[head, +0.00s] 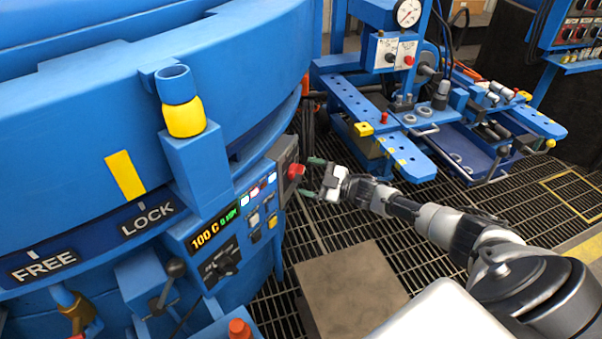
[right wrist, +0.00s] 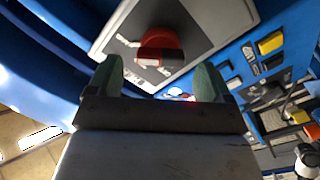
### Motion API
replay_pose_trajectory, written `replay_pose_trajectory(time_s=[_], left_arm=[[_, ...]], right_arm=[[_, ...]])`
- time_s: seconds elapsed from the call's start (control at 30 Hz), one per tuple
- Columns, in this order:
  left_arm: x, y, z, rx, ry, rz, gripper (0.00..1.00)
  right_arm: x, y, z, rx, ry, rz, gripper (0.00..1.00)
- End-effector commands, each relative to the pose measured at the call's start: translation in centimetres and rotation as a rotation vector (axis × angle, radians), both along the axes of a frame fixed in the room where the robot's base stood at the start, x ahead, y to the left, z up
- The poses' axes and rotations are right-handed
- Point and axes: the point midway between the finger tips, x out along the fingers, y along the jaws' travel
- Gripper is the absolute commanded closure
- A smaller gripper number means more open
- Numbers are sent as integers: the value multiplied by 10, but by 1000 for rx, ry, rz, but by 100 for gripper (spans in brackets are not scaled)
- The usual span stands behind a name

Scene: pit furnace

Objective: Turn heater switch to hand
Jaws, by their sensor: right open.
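A red rotary switch knob (head: 296,171) sits on a grey plate (head: 286,160) at the right end of the blue furnace's control panel. My right gripper (head: 312,178) is open with green fingertips and faces the knob from the right. My left gripper is not in view.
A blue workbench (head: 430,120) with a gauge (head: 407,12) stands behind. A brown box (head: 350,290) is on the grating floor below.

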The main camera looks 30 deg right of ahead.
Motion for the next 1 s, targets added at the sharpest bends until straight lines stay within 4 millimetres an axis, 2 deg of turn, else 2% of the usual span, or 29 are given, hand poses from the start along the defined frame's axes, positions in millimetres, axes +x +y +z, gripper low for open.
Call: replay_pose_trajectory(time_s=[0.03,0.2,0.4,1.0], left_arm=[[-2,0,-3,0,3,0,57],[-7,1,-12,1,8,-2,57],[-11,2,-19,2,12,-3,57],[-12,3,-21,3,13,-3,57]], right_arm=[[-11,-7,0,-2,4,-1,19],[-39,-25,0,-1,4,0,19],[-59,-39,0,0,2,0,19],[-63,-42,0,1,1,0,19]])
